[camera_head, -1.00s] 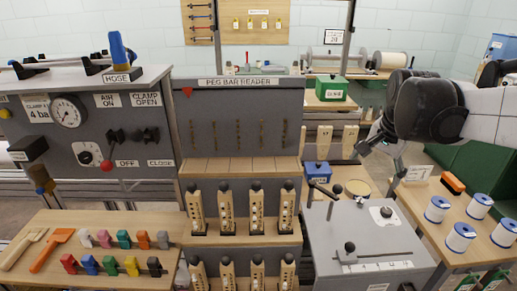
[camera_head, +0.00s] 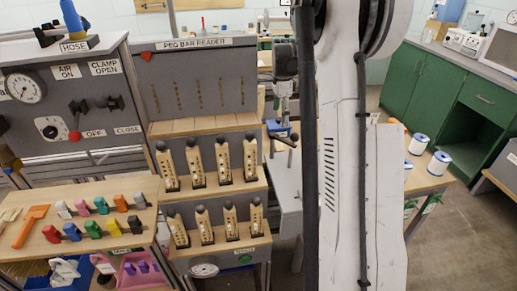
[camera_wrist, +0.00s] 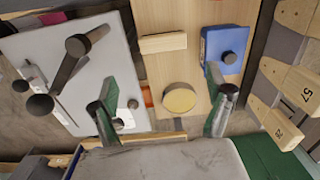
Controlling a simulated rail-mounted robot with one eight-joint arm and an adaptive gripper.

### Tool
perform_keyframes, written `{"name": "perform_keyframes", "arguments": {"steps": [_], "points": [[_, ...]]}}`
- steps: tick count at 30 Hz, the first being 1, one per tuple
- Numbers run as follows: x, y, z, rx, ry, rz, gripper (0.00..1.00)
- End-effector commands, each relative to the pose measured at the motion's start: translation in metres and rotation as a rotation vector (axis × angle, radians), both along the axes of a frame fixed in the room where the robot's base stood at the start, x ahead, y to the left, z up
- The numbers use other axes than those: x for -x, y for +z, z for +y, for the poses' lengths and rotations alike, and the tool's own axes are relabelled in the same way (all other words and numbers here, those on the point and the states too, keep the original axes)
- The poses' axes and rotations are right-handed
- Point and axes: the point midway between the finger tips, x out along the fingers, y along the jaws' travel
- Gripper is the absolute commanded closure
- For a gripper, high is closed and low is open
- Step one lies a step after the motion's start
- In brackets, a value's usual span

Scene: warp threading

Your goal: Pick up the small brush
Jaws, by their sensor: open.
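My gripper (camera_wrist: 163,102) is open and empty in the wrist view, its two green-padded fingers wide apart above a wooden tabletop. In the head view my gripper (camera_head: 284,92) is small and partly hidden beside my arm. I cannot tell for sure which item is the small brush. An orange item (camera_head: 397,122) on the right table is mostly hidden behind my arm. A sliver of orange (camera_wrist: 147,96) shows beside the left finger in the wrist view. An orange flat-headed tool (camera_head: 31,224) lies on the left bench beside a pale wooden-handled one (camera_head: 9,216).
Below my gripper are a yellow disc (camera_wrist: 180,98), a blue box (camera_wrist: 230,62) and a wooden block (camera_wrist: 163,43). A grey box with levers (camera_wrist: 75,65) stands left. White-and-blue spools (camera_head: 438,164) stand on the right table. Numbered wooden pegs (camera_wrist: 300,88) are at right.

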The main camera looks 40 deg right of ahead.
Motion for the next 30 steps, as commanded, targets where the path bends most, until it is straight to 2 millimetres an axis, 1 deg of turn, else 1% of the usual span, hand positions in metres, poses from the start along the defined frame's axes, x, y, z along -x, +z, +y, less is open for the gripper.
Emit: {"name": "perform_keyframes", "arguments": {"steps": [1, 3, 7, 15, 18, 21, 26, 30], "points": [[0.000, -0.004, -0.006, -0.003, -0.019, 0.004, 0.16], [-0.001, -0.008, -0.010, -0.006, -0.037, 0.009, 0.16], [-0.001, -0.021, -0.012, -0.008, -0.045, 0.011, 0.16], [-0.001, -0.070, -0.011, -0.007, -0.042, 0.011, 0.16], [-0.001, -0.083, -0.011, -0.007, -0.042, 0.011, 0.16], [-0.001, -0.091, -0.011, -0.007, -0.041, 0.010, 0.16], [-0.001, -0.097, -0.011, -0.007, -0.041, 0.010, 0.16], [-0.001, -0.109, -0.012, -0.007, -0.041, 0.010, 0.16]]}}
